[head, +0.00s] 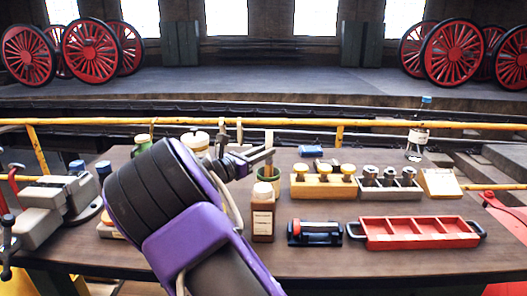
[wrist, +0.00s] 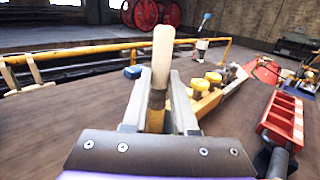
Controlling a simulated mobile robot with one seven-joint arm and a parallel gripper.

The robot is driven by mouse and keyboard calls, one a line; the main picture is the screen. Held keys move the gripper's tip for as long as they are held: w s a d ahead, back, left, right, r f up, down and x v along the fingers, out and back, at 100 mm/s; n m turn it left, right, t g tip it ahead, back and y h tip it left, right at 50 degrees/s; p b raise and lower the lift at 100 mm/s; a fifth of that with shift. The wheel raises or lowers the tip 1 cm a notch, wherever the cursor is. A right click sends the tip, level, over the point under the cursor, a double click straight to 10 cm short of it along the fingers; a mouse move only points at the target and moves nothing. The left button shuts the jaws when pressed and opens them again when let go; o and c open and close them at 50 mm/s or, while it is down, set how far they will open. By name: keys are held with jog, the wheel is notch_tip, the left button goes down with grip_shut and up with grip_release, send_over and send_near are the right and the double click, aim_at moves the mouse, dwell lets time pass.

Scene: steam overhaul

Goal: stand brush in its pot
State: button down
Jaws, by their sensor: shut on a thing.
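My gripper (head: 262,157) is shut on the brush (wrist: 159,65). The brush's pale wooden handle points up between the two fingers in the wrist view (wrist: 157,103), with a darker part lower down. In the head view the pale handle (head: 269,138) stands above the fingers, nearly upright. A small brown and green pot-like thing (head: 268,177) shows just under the fingers, behind a brown bottle, and looks like the pot. I cannot tell whether the brush's lower end is inside it or above it.
The brown bottle (head: 263,218) stands close in front. A wooden block with yellow knobs (head: 323,188), a grey rack (head: 389,190), a red tray (head: 418,233) and a black-and-red tool (head: 315,232) lie to the right. A grey vise (head: 58,200) is at the left.

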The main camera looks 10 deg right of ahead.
jog(key=c, duration=0.6)
grip_release()
jog(key=p+v, duration=0.2)
jog(key=v, duration=1.5)
jog(key=shift+s+a, duration=0.1)
jog(key=shift+s, duration=0.15)
